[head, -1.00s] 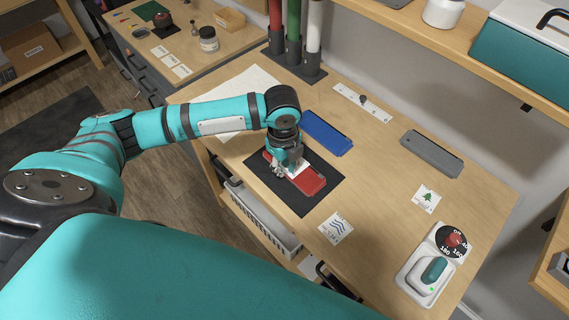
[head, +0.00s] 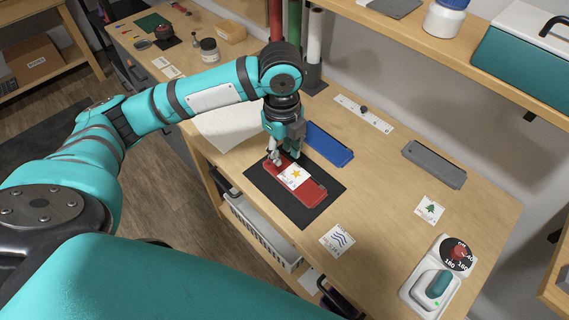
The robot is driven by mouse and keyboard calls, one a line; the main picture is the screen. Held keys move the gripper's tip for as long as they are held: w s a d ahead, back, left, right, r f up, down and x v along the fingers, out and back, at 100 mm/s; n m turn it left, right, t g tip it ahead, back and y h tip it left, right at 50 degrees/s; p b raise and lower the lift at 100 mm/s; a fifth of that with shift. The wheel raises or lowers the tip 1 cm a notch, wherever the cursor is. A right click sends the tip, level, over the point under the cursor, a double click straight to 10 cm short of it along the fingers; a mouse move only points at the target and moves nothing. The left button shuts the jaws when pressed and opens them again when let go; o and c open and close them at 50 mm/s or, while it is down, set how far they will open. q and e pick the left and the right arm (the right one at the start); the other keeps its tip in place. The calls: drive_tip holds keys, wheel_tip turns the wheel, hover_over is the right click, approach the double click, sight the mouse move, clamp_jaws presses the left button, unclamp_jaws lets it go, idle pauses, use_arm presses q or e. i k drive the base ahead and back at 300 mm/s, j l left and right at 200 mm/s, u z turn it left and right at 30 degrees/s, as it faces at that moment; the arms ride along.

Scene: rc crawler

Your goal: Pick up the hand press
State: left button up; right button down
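The hand press (head: 437,287), a white device with a teal handle, rests on its white base (head: 414,303) at the bottom right of the head view, near the table's front edge. A dial with a red knob (head: 459,254) is beside it. My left gripper (head: 283,158) points down over the rear end of a red case (head: 305,192), well to the left of the press. Its fingers look apart with nothing between them. A white card with a yellow star (head: 295,175) lies on the red case. My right gripper is not in view.
The red case lies on a black mat (head: 313,213). A blue case (head: 328,145) and a grey case (head: 434,164) lie behind. Cards with waves (head: 338,240) and a tree (head: 430,210) lie on the wooden table (head: 385,195). A shelf (head: 400,30) overhangs the back.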

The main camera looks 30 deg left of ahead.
sight(431, 287)
drive_tip(key=z, duration=0.9)
drive_tip(key=k, duration=0.5)
